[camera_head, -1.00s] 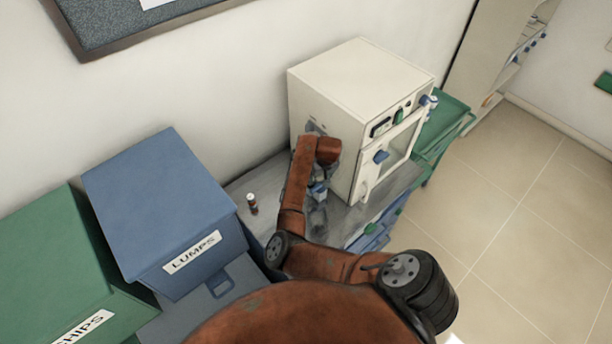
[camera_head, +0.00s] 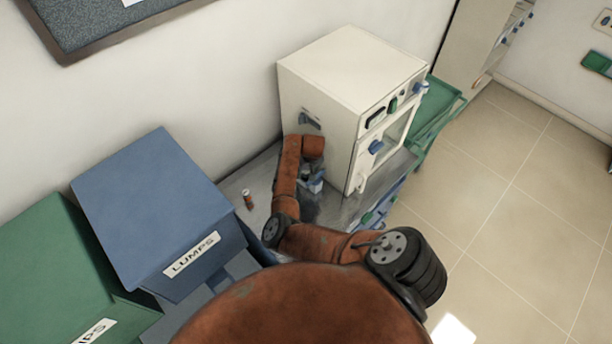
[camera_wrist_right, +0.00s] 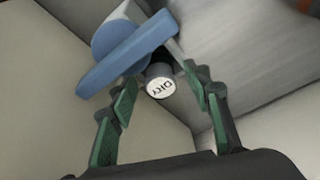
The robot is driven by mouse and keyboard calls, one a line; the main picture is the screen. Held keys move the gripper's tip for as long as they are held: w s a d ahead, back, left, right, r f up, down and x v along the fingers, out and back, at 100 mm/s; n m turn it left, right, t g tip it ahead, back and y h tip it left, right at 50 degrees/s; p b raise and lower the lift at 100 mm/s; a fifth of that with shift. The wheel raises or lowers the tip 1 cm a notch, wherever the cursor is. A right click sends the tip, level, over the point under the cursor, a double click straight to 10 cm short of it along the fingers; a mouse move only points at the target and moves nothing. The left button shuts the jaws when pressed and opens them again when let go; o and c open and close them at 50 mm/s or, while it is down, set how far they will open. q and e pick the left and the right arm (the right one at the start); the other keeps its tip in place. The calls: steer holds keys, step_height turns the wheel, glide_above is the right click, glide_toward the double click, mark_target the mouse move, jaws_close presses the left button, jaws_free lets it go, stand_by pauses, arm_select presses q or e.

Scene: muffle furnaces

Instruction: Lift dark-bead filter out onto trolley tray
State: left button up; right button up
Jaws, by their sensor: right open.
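In the right wrist view a dark cylinder (camera_wrist_right: 158,70) with a round white end, whose lettering looks like "DRY", lies between the fingertips of my right gripper (camera_wrist_right: 161,92). The fingers are open, one on each side of it. A blue bar-shaped part with a round body (camera_wrist_right: 125,50) sits just beyond it. No beads can be made out. In the head view my right gripper (camera_head: 313,182) is low beside the left side of the white furnace (camera_head: 350,75), partly hidden by my arm. I cannot pick out the trolley tray. My left gripper is out of view.
A small dark red-brown vial (camera_head: 248,199) stands on the grey bench (camera_head: 237,184), left of my arm. A blue LUMPS bin (camera_head: 150,205) and a green bin (camera_head: 50,265) are at left. A green unit (camera_head: 436,105) stands right of the furnace. Open floor lies at right.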

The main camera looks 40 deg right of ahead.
steer(key=c, duration=0.8)
jaws_close()
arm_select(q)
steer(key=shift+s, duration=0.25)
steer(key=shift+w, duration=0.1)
arm_select(e)
steer(key=shift+r, duration=0.1)
